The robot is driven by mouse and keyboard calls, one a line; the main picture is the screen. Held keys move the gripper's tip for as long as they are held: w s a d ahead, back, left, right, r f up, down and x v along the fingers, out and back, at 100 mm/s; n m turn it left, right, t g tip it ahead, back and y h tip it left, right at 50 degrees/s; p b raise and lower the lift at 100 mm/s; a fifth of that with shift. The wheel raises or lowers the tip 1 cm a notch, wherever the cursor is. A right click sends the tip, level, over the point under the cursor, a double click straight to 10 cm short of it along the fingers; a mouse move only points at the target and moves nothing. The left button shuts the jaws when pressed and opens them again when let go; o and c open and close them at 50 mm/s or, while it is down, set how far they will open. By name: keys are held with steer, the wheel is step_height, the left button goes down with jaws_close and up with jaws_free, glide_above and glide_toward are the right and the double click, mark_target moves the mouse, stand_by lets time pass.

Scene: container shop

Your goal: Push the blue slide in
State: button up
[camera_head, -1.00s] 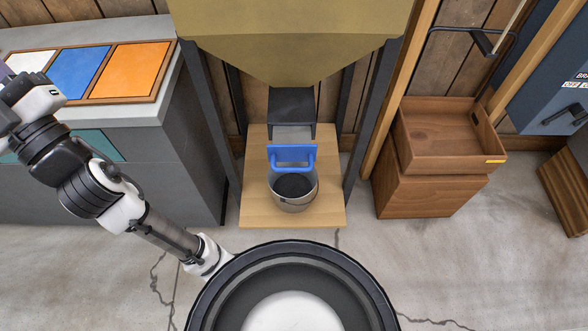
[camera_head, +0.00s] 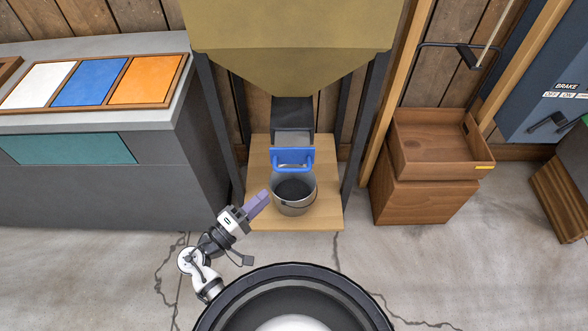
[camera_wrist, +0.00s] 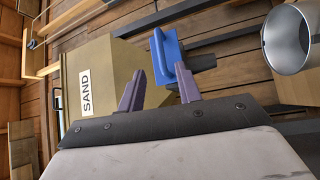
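The blue slide (camera_head: 292,154) with its loop handle sits at the front of the dark chute under the sand hopper, above the bucket. It also shows in the wrist view (camera_wrist: 160,62), beyond my fingertips. My gripper (camera_head: 264,197) is left of the bucket and in front of and below the slide, apart from it. In the wrist view my gripper (camera_wrist: 160,69) has its two purple fingers spread, with nothing held between them. The metal bucket (camera_head: 293,205) stands on the wooden platform with dark contents.
The hopper (camera_wrist: 115,75) carries a SAND label in the wrist view. Its dark legs (camera_head: 365,130) flank the wooden platform (camera_head: 262,165). A grey counter (camera_head: 90,190) stands left, and a wooden crate (camera_head: 430,160) right.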

mark_target(294, 170)
steer(key=p+x, duration=0.2)
steer(key=x, duration=1)
steer(key=shift+w+r+p, duration=0.1)
steer(key=shift+w+p, duration=0.15)
steer(key=shift+p, duration=0.15)
jaws_close()
